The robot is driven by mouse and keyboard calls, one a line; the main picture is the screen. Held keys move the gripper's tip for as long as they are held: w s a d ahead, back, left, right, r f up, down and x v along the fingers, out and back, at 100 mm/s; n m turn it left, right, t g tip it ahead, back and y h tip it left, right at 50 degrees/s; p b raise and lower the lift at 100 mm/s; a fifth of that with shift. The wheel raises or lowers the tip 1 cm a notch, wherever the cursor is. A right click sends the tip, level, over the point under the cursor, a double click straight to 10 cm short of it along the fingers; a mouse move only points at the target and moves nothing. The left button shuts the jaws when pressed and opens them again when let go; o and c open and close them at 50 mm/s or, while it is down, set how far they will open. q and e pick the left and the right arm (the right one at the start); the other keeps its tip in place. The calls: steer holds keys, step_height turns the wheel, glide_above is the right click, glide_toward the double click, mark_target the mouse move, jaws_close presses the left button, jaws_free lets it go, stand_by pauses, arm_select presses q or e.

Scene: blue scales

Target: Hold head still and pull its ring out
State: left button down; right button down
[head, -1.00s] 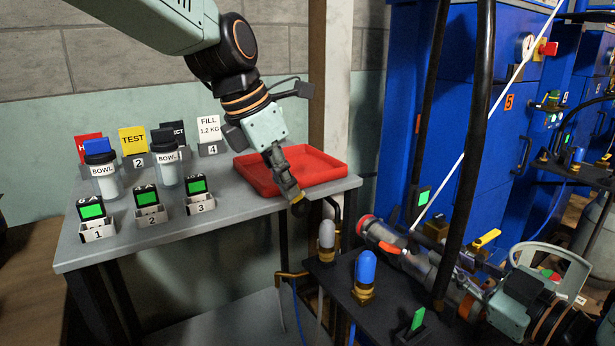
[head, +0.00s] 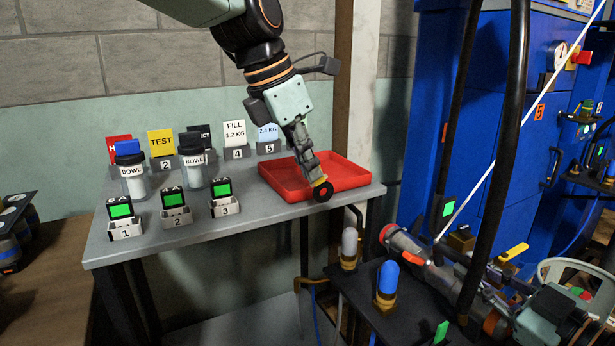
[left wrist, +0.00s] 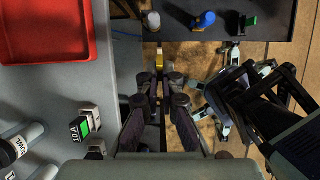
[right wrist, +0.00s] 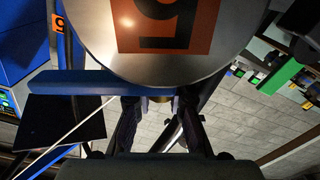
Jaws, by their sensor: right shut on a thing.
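My left gripper (head: 318,178) holds a small black ring (head: 323,193) with a yellow part at its top, in front of the red tray's near edge. In the left wrist view, its fingers (left wrist: 159,88) close around something thin, with a yellow part (left wrist: 159,57) ahead.
A red tray (head: 350,165) lies on the grey table's right end. Numbered card stands and two jars (head: 133,175) fill its left. Below stand a grey bulb (head: 349,243) and a blue bulb (head: 388,277). Black hoses (head: 497,180) hang by the blue cabinet.

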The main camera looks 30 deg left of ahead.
arm_select(q)
steer(key=shift+r, duration=0.35)
arm_select(e)
steer(key=c, duration=1.2)
jaws_free()
steer(key=shift+d, duration=0.1)
steer(key=v, duration=1.2)
